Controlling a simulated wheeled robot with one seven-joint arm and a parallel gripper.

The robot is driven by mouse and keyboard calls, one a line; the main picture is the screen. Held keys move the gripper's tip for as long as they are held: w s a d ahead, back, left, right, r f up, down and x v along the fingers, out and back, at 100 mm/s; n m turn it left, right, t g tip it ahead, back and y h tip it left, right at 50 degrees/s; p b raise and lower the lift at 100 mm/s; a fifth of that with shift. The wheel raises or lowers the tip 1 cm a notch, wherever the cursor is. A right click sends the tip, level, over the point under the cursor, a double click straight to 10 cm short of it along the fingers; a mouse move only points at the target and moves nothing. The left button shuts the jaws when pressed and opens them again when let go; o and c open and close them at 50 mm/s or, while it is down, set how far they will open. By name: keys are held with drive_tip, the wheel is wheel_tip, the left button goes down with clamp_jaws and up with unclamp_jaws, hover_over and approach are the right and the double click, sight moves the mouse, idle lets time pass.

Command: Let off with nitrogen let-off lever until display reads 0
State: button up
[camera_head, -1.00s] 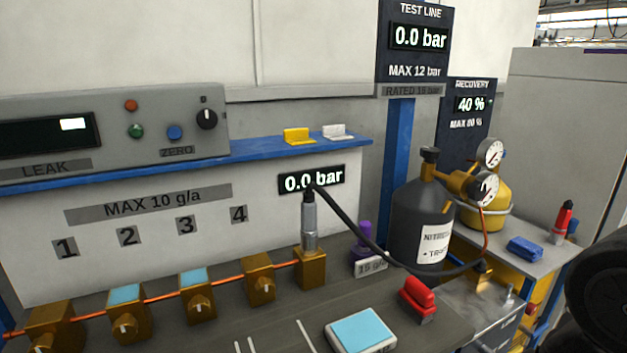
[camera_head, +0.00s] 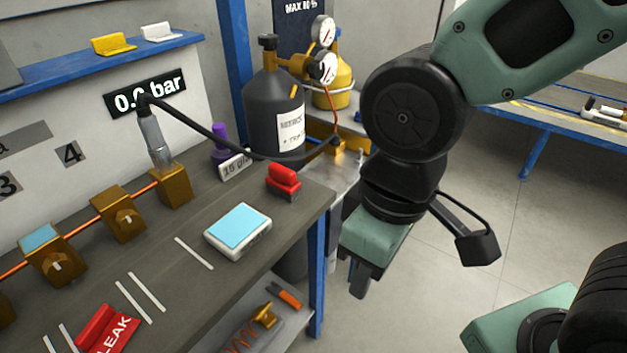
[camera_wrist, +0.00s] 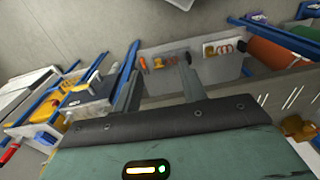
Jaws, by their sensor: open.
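The bench display (camera_head: 148,92) reads 0.0 bar on the white back panel. The dark nitrogen cylinder (camera_head: 262,105) stands behind the bench, with gauges and brass fittings at its top right. A black hose (camera_head: 215,142) runs from the upright metal fitting (camera_head: 155,140) on the last brass block (camera_head: 173,186) to a brass fitting (camera_head: 340,148) beside the cylinder. I cannot tell which part is the nitrogen let-off lever. My gripper (camera_head: 360,285) points down, open and empty, right of the bench's end. Its two spread fingers show in the wrist view (camera_wrist: 160,62).
A blue-topped device (camera_head: 238,230), a red clip-like object (camera_head: 284,182) and a red LEAK tag (camera_head: 108,330) lie on the bench. Loose parts lie on its lower shelf (camera_head: 225,340). Brass valve blocks line the orange pipe. Open floor (camera_head: 420,300) lies right of the bench.

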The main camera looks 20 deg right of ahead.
drive_tip(key=w+d+f+t+y+b, duration=0.1)
drive_tip(key=w+d+f+t+b, duration=0.25)
drive_tip(key=w+f+b, duration=0.5)
drive_tip(key=w+d+f+t+y+b, duration=0.1)
drive_tip(key=w+d+f+t+b, duration=0.25)
drive_tip(key=w+f+b, duration=0.75)
drive_tip(key=w+d+f+t+y+b, duration=0.3)
drive_tip(key=w+d+f+b, duration=0.2)
drive_tip(key=w+d+f, duration=0.45)
drive_tip(key=s+d+f+t+y+b, duration=0.45)
drive_tip(key=d+f+b, duration=0.45)
drive_tip(key=d+b, duration=0.25)
drive_tip(key=a+b+x, duration=0.1)
drive_tip(key=b+x, duration=0.3)
drive_tip(key=x, duration=1.3)
drive_tip(key=shift+s+r+y, duration=0.25)
drive_tip(key=shift+s+y, duration=0.05)
drive_tip(key=shift+y, duration=0.15)
drive_tip(key=shift+a, duration=0.15)
clamp_jaws()
